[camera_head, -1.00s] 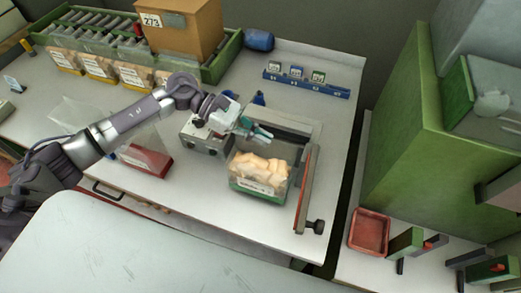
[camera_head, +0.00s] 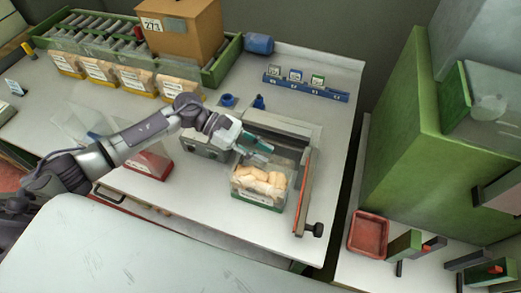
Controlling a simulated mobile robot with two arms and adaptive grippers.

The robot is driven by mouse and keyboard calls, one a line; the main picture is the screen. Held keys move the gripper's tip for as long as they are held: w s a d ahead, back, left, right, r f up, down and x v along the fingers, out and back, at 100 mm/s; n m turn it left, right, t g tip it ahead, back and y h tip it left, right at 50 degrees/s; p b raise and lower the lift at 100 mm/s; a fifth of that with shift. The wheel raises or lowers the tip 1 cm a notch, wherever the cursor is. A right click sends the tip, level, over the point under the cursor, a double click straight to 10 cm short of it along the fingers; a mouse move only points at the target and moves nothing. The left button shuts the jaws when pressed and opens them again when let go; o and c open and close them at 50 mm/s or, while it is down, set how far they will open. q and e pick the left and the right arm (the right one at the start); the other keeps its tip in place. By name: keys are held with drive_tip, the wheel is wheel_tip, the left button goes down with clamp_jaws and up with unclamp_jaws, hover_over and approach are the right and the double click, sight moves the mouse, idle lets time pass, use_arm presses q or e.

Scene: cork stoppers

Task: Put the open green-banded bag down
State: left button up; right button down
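The clear bag (camera_head: 259,187) of cork stoppers has a green band along its bottom. It stands upright on the bench, between the grey box and the red-edged bar of the sealer-like device (camera_head: 303,190). My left gripper (camera_head: 270,154) is at the bag's top edge, coming in from the left. Its two teal fingers show a gap between them, with nothing clearly pinched. The bag's mouth is partly hidden behind the fingers. My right gripper is not in view.
Several filled bags (camera_head: 135,77) line the green roller rack. A blue rack (camera_head: 305,86) stands at the back. The front left bench is clear.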

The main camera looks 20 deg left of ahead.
use_arm(q)
drive_tip(key=shift+r+p, duration=0.25)
drive_tip(key=shift+p, duration=0.05)
drive_tip(key=shift+a+f+b, duration=0.1)
drive_tip(key=shift+a+b, duration=0.25)
drive_tip(key=b+v, duration=0.4)
drive_tip(key=v, duration=0.7)
drive_tip(key=shift+r, duration=0.2)
drive_tip(key=shift+a, duration=0.15)
drive_tip(key=shift+s+f, duration=0.1)
drive_tip(key=shift+s, duration=0.05)
